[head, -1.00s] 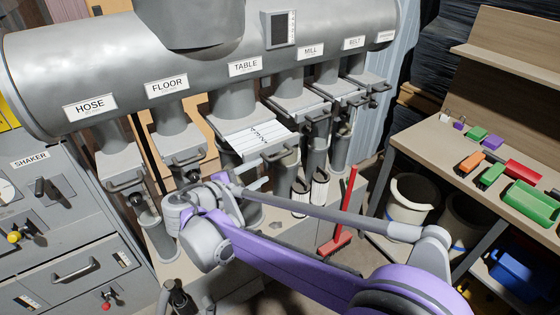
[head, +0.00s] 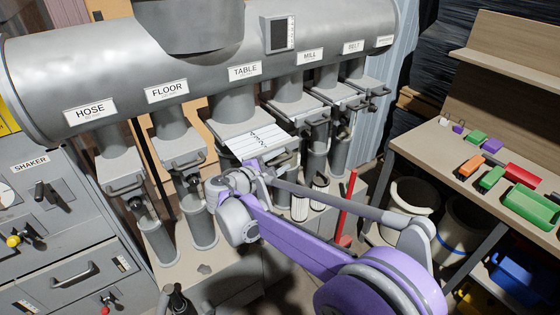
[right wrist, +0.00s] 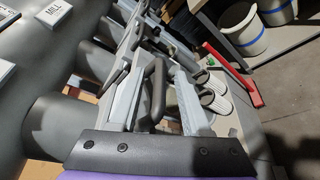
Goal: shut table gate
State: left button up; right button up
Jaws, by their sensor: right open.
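The table gate (head: 250,143) is a pale slide plate with dark stripes, under the TABLE label (head: 245,71). It sticks out toward me from its duct, so it stands open. My right gripper (head: 262,172) is at its front edge and is open. In the right wrist view, a dark bar handle (right wrist: 156,88) lies between the two grey fingers of my right gripper (right wrist: 158,82). I cannot tell whether they touch it. In the head view, my right wrist partly hides the front of the gate. My left gripper is not in view.
Other gates with handles hang beside it, under HOSE, FLOOR (head: 167,91), MILL (head: 310,56) and BELT. A red-handled tool (head: 347,205) stands right of the ducts. A workbench (head: 420,150) with coloured blocks is at right, the shaker cabinet (head: 60,215) at left.

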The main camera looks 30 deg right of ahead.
grip_shut()
dwell(1.4)
